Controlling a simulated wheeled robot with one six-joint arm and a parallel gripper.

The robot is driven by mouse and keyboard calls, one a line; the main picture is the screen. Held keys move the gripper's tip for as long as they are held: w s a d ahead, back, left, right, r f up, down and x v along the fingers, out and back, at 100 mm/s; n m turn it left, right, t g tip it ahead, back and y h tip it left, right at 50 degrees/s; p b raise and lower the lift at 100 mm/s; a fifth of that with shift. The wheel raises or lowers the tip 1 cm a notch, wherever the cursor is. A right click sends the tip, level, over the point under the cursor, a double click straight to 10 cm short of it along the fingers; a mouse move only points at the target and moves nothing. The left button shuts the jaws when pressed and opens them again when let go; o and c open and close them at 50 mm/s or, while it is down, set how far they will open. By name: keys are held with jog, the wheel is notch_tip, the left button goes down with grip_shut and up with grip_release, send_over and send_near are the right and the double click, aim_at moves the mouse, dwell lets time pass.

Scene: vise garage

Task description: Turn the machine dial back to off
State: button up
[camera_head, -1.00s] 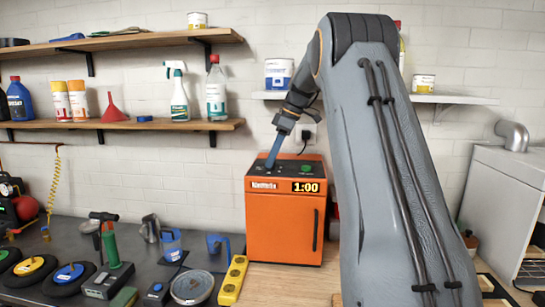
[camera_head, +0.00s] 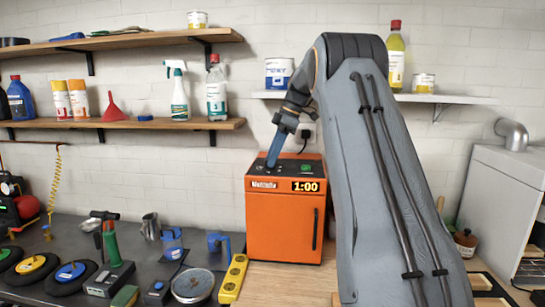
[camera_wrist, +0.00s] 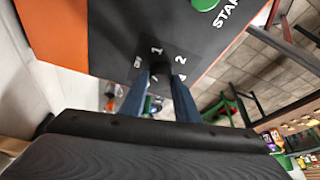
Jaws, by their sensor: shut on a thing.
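The orange machine (camera_head: 284,225) stands on the bench with its door closed, its display (camera_head: 306,186) reading 1:00. A green start button (camera_head: 306,168) is on its black top; the button also shows in the wrist view (camera_wrist: 205,4). My gripper (camera_head: 270,164) reaches down onto the left of that top. In the wrist view its two blue fingers (camera_wrist: 160,82) straddle the dark dial (camera_wrist: 159,70), shut on it. Marks OFF, 1, 2 and 4 show around the dial. The dial is mostly hidden, and I cannot tell which mark it points to.
Shelves with bottles (camera_head: 215,90) and cans hang above. A grey cabinet (camera_head: 505,200) with a pipe stands at right. Bare wooden bench lies in front of the machine.

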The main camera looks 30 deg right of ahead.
jog(key=o, duration=1)
jog(key=shift+o, duration=0.2)
